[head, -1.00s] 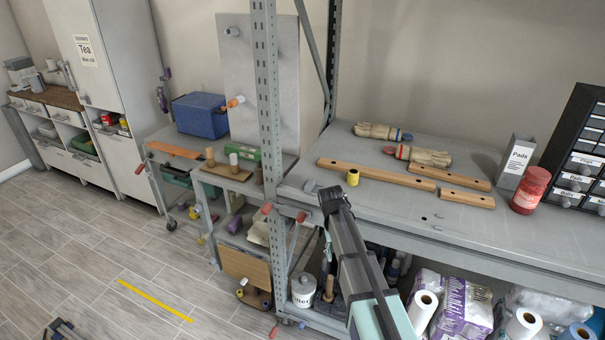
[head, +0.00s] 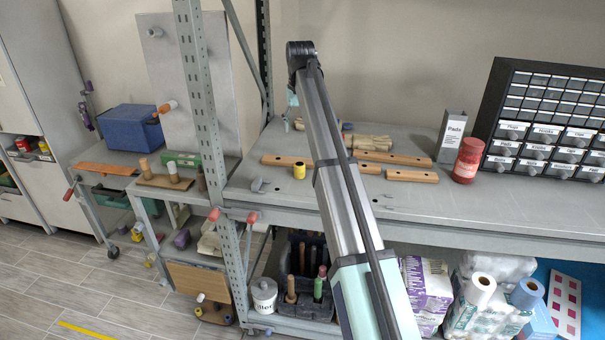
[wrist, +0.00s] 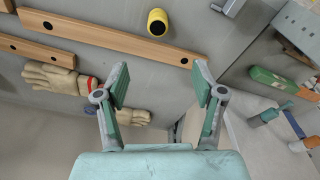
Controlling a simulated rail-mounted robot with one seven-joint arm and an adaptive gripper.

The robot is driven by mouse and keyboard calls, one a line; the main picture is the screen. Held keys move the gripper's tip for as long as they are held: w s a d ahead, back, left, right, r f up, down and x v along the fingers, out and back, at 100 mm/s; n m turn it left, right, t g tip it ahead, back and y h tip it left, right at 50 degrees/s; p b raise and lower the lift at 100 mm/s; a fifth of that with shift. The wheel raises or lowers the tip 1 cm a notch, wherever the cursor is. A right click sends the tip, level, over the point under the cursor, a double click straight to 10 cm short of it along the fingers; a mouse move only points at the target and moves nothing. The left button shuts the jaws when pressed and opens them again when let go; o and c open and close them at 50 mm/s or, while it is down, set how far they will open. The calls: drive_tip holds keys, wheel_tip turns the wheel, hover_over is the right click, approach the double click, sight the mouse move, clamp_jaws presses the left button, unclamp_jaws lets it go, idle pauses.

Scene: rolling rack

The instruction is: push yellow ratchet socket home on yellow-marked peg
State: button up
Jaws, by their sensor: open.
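The yellow ratchet socket (head: 299,171) stands on the grey rack shelf, beside a wooden bar. In the wrist view it is a yellow ring with a dark bore (wrist: 157,22), at the top and beyond my fingertips. My gripper (wrist: 161,82) is open, with nothing between its fingers, and apart from the socket. In the head view my raised arm largely hides it; a teal part shows behind the socket. I cannot tell which peg is yellow-marked. An upright grey panel (head: 185,80) at left carries an orange-ended peg (head: 167,106) and a pale peg (head: 155,31).
Wooden bars (head: 411,175) and gloves (head: 368,142) lie on the shelf (head: 480,210). A Pads box (head: 451,136), red jar (head: 467,160) and drawer cabinet (head: 545,110) stand at right. A rack post (head: 200,100) stands between the shelf and the panel. The shelf's front right is clear.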

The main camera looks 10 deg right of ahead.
drive_tip(key=p, duration=0.4)
approach(300, 164)
drive_tip(key=f, duration=0.5)
drive_tip(key=shift+w+a+f, duration=0.2)
drive_tip(key=shift+w, duration=0.05)
drive_tip(key=shift+w+d+f+p, duration=0.15)
drive_tip(key=shift+f+p, duration=0.5)
drive_tip(key=shift+f, duration=0.65)
drive_tip(key=shift+w+a+f+p, duration=0.15)
drive_tip(key=shift+f+p, duration=0.5)
drive_tip(key=shift+f, duration=0.65)
drive_tip(key=shift+d, duration=0.15)
drive_tip(key=c, duration=1.3)
